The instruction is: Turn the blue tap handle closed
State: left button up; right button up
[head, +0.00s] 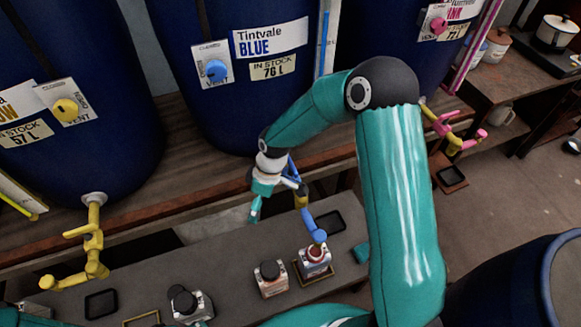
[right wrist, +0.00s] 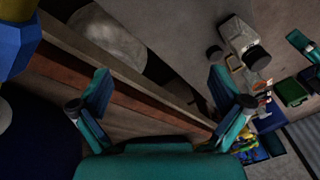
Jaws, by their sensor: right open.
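The blue tap (head: 311,222) sticks out from the front of the vat labelled Tintvale BLUE (head: 240,120). Its blue handle (head: 293,169) shows only in part behind my right gripper (head: 277,200). The right gripper is open, with its fingers pointing down just left of the tap. In the right wrist view the right gripper's fingers (right wrist: 165,100) are spread with nothing between them. A blue, faceted piece (right wrist: 14,48), apparently of the tap, is cut off at the left edge, outside the fingers. My left gripper is not in view.
A small jar (head: 315,262) stands under the blue spout on a tray (head: 302,279). More jars (head: 271,280) stand to its left on the grey bench. A yellow tap (head: 91,240) is at left, a pink and yellow tap (head: 447,130) at right. A dark drum (head: 510,290) stands lower right.

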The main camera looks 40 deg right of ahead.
aim_at(291, 162)
jog(key=w+d+r+n+h+b, duration=0.15)
jog(key=d+r+n, duration=0.35)
jog(key=r, duration=0.6)
jog(key=w+d+r+n+h+b, duration=0.1)
jog(key=w+d+r+n+h, duration=0.1)
jog(key=d+r, duration=0.65)
jog(key=shift+y, duration=0.25)
jog(key=f, duration=0.9)
jog(key=a+f, duration=0.1)
jog(key=f, duration=0.4)
jog(key=shift+s+a+f+b, duration=0.1)
jog(key=shift+s+f+b, duration=0.15)
jog(key=shift+f+b, duration=0.1)
jog(key=shift+r, duration=0.1)
jog(key=c, duration=0.9)
